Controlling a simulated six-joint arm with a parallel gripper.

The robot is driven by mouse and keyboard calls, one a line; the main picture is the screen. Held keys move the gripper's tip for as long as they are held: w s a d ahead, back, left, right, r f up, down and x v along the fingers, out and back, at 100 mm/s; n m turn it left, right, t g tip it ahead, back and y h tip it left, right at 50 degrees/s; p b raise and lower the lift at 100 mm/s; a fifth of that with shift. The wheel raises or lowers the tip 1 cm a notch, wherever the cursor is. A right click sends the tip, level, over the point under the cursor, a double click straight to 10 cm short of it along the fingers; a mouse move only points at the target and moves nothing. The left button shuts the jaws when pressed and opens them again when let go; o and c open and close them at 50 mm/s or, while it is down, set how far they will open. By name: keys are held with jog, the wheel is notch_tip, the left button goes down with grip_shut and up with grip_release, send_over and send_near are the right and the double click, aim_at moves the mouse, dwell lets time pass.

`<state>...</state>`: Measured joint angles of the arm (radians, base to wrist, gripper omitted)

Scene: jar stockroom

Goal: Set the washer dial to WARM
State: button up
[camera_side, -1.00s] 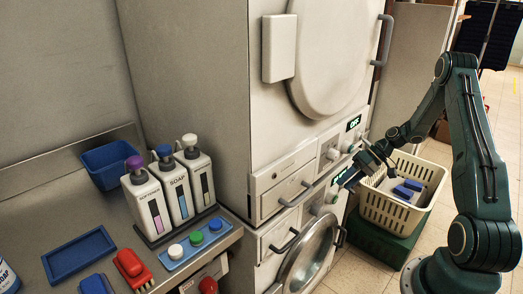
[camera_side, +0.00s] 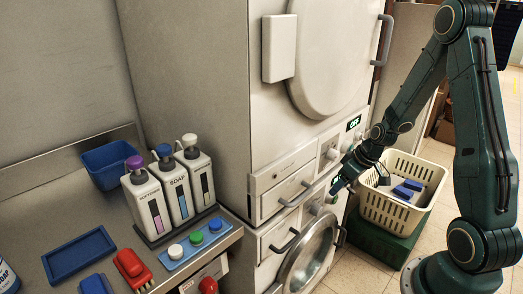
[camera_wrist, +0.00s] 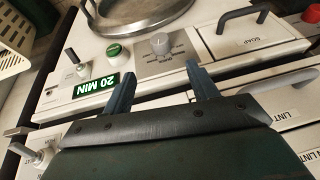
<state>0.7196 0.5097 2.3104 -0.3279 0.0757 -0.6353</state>
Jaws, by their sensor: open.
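In the wrist view my gripper (camera_wrist: 163,82) is open and empty. Its two fingers point toward the panel, with the dial beyond the tips and roughly between them, apart from them.
The panel also holds a green button (camera_wrist: 115,50), a switch lever (camera_wrist: 72,57), a "20 MIN" display (camera_wrist: 96,88) and a soap drawer (camera_wrist: 262,42). The dryer (camera_side: 305,140) is stacked above. A cream basket (camera_side: 385,215) stands close at the right.

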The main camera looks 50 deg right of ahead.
aim_at(321, 207)
jog(key=shift+f, duration=0.15)
jog(key=shift+x, duration=6.75)
jog(key=shift+w, duration=0.15)
jog(key=shift+c, duration=0.2)
jog(key=shift+d, duration=0.1)
jog(key=c, duration=1)
